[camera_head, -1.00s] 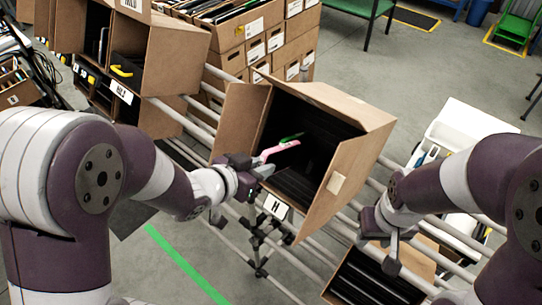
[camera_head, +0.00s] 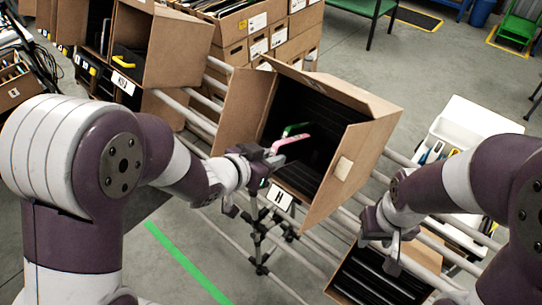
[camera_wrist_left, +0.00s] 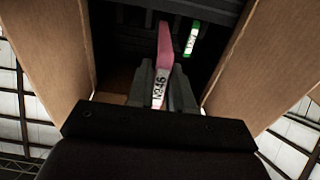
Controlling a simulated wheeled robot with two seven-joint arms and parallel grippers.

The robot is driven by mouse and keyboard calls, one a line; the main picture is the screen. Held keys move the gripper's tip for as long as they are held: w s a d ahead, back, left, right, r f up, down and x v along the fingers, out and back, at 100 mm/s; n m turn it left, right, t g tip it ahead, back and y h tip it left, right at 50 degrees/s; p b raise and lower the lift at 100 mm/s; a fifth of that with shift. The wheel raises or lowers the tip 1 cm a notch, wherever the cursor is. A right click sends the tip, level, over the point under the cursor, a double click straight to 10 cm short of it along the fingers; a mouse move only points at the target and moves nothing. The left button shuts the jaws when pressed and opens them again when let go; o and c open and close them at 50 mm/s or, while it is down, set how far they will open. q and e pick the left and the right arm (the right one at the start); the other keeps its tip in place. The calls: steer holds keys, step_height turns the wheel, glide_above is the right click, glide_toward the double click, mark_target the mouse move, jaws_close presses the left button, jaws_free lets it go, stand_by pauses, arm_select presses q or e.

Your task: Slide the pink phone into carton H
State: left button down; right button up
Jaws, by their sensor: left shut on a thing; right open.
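Carton H (camera_head: 362,142) is a tilted brown carton with its mouth facing me and a white H label (camera_head: 281,197) at its lower front edge. My left gripper (camera_head: 271,159) is shut on the pink phone (camera_head: 291,139) at the carton's mouth. In the left wrist view the phone (camera_wrist_left: 164,48) stands out from between the fingers (camera_wrist_left: 160,88), its far end within the dark opening; its near end has a white label. Whether it touches anything inside is unclear. My right gripper (camera_head: 385,248) is open and empty, to the lower right of the carton.
A green item (camera_head: 296,128) sits inside carton H, just right of the phone in the wrist view (camera_wrist_left: 192,38). Carton flaps (camera_wrist_left: 50,45) flank the opening on both sides. Another carton with dark contents (camera_head: 372,283) lies below. Grey rails run beneath the cartons.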

arm_select(q)
steer(key=shift+w+d, duration=0.1)
steer(key=shift+w, duration=0.1)
steer(key=shift+s, duration=0.1)
steer(key=shift+f, duration=0.1)
steer(key=shift+w+d+f, duration=0.1)
steer(key=shift+w, duration=0.1)
steer(key=shift+w+d, duration=0.15)
steer(key=shift+w, duration=0.05)
steer(key=shift+s, duration=0.1)
steer(key=shift+b+x, duration=0.8)
steer(key=shift+x, duration=0.6)
steer(key=shift+f, duration=0.1)
